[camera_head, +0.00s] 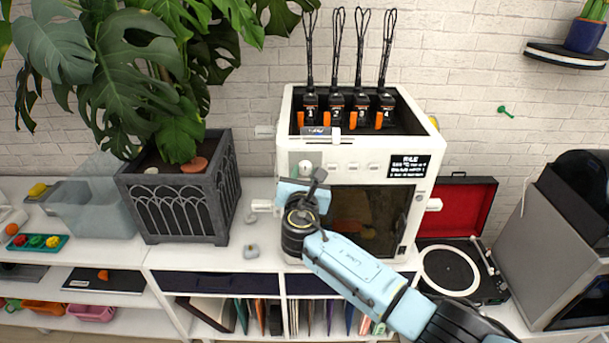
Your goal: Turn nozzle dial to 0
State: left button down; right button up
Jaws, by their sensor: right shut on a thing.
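A white 3D printer (365,158) stands on the white cabinet, with several numbered print heads (335,104) in its open top. The nozzle dial (305,166) is a small pale round knob at the left of its front panel. My right gripper (307,181) reaches up from the lower right in front of the panel, its light-blue body just below the dial. It is shut on the dial; its fingertips are partly hidden and the dial's pointer setting is too small to read. My left gripper is not in view.
The printer's dark display (409,166) is right of the dial, above the dark front door (366,220). A plant in a grey pot (180,200) stands at left. An open record player (455,265) stands at right. Small grey pieces (250,251) lie left of the printer.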

jog(key=o, duration=1)
jog(key=shift+c, duration=0.2)
jog(key=shift+s, duration=0.6)
jog(key=s, duration=1.2)
jog(key=shift+a+r+b, duration=0.25)
jog(key=shift+r+b, duration=0.2)
